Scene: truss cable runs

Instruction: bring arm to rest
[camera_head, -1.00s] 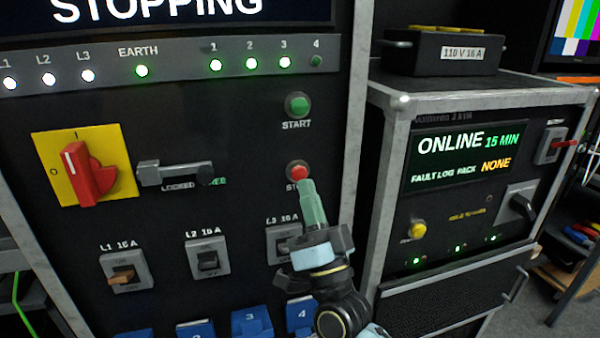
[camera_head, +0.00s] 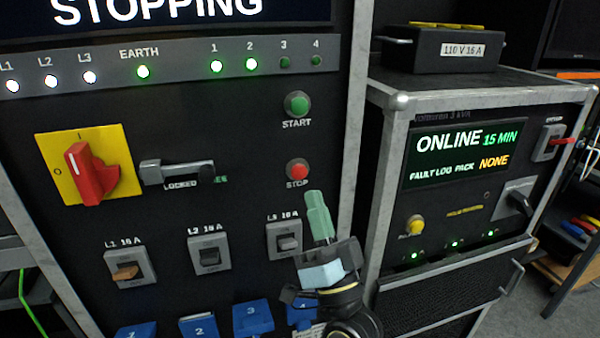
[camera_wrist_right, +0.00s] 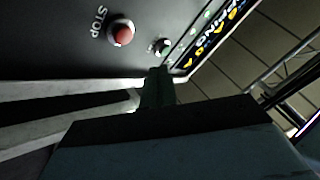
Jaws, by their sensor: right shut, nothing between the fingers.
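My right gripper (camera_head: 318,212) has green fingers that are shut and empty. In the head view it is just below and right of the red STOP button (camera_head: 297,171), apart from it. The STOP button also shows in the right wrist view (camera_wrist_right: 122,33), off to the upper left of the dark fingers (camera_wrist_right: 158,88). The green START button (camera_head: 298,104) is above the STOP button. The display (camera_head: 160,10) reads STOPPING. In the lamp row (camera_head: 180,68), lamps 1 and 2 are lit; 3 and 4 are dark. My left gripper is not in view.
A red rotary switch (camera_head: 90,172) on a yellow plate and a grey latch (camera_head: 178,172) are at left. Breakers (camera_head: 208,253) and blue sockets (camera_head: 253,318) lie below. A second case (camera_head: 465,150) reading ONLINE stands at right, with a black box (camera_head: 440,50) on top.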

